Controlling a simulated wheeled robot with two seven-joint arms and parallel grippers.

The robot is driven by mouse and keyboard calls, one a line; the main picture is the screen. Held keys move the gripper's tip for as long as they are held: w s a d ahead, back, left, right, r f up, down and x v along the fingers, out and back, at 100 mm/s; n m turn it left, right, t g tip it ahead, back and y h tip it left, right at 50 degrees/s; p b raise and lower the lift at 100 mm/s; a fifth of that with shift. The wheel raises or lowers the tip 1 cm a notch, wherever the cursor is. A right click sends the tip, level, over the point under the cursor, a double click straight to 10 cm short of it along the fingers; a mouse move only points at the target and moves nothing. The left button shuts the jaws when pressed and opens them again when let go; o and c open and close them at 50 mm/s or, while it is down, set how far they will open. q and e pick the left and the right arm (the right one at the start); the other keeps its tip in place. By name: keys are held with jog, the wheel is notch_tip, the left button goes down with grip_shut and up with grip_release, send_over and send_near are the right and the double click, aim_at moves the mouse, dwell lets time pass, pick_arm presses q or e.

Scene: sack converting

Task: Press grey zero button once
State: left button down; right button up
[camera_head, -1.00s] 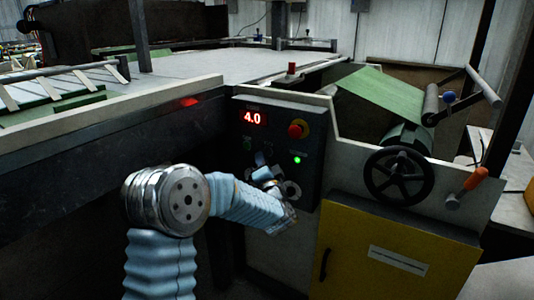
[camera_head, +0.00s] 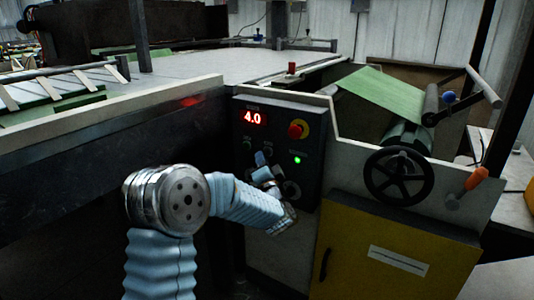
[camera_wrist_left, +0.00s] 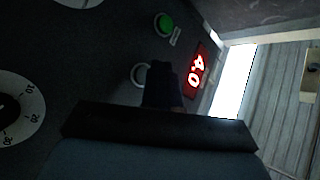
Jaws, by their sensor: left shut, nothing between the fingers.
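The control panel (camera_head: 314,150) has a red display (camera_head: 252,118) reading 4.0. In the left wrist view the display (camera_wrist_left: 196,72) appears turned sideways. In the head view I cannot make this grey button out clearly behind the gripper. My left gripper (camera_head: 261,160) is shut and empty, with its fingertips close to the panel below the display. In the left wrist view its dark fingers (camera_wrist_left: 164,85) overlap the grey button's edge; contact cannot be told. My right gripper is not in view.
A red stop knob on a yellow ring (camera_head: 298,130) and a lit green lamp (camera_head: 297,160) are right of the gripper. A numbered dial (camera_wrist_left: 20,108) lies lower on the panel. A black handwheel (camera_head: 398,176) and yellow cabinet door (camera_head: 385,255) stand to the right.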

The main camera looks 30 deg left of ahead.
pick_arm(q)
jog(key=shift+w, duration=0.15)
dwell(0.3)
jog(key=shift+w, duration=0.3)
jog(key=shift+w+d, duration=0.1)
jog(key=shift+w, duration=0.3)
dwell(0.5)
jog(key=shift+s, duration=0.85)
jog(key=shift+s+a+b, duration=0.15)
jog(key=shift+s+b, duration=0.1)
jog(key=shift+s, duration=1)
jog(key=shift+s+a+b, duration=0.1)
jog(key=shift+s+b, duration=0.15)
jog(key=shift+s, duration=1)
